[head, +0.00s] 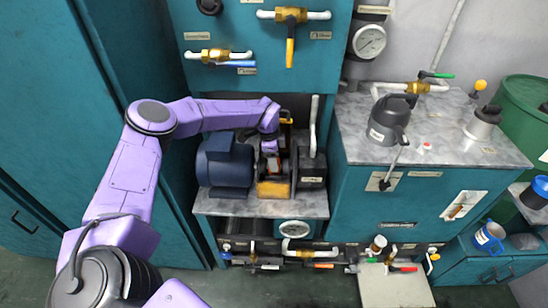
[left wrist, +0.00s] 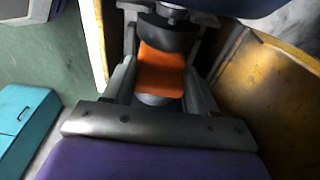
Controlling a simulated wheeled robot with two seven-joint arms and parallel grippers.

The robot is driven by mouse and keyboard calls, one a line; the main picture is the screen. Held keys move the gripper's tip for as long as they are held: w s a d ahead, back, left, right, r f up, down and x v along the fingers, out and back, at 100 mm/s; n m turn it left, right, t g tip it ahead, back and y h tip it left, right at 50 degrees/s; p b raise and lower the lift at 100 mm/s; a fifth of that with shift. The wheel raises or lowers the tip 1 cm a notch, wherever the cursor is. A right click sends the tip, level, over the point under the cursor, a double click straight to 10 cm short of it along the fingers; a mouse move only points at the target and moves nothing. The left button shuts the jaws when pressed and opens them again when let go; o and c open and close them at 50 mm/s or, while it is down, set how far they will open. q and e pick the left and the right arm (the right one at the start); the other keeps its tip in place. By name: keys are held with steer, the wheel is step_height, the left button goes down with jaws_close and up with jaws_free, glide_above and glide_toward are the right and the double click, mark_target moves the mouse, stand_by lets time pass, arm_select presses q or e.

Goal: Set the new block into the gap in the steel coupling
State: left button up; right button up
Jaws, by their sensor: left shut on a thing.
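My left gripper (head: 271,158) reaches down between the blue motor (head: 224,164) and the black pump-like unit (head: 312,165) on the bench. In the left wrist view, it is shut on an orange block (left wrist: 162,68), the new block, with a finger on either side. The dark grey, curved steel coupling (left wrist: 168,34) lies just beyond the block's far end. The block appears at or very close to the coupling. I cannot tell how deep it sits, and the gap is hidden. In the head view, the gripper hides most of the coupling. My right gripper is out of view.
The grey worktop (head: 440,135) at right holds a dark jug (head: 388,118).

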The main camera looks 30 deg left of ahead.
arm_select(q)
steer(key=shift+f+b, duration=0.2)
steer(key=shift+b, duration=0.15)
steer(key=o, duration=1.1)
steer(key=shift+c, duration=0.2)
steer(key=shift+r, duration=0.1)
steer(key=shift+r+p, duration=0.3)
steer(key=shift+p, duration=0.15)
steer(key=r, duration=0.4)
steer(key=r+b, duration=0.1)
steer(key=r, duration=0.2)
steer(key=shift+s+a+r, duration=0.1)
steer(key=shift+s+a, duration=0.15)
steer(key=shift+a, duration=0.1)
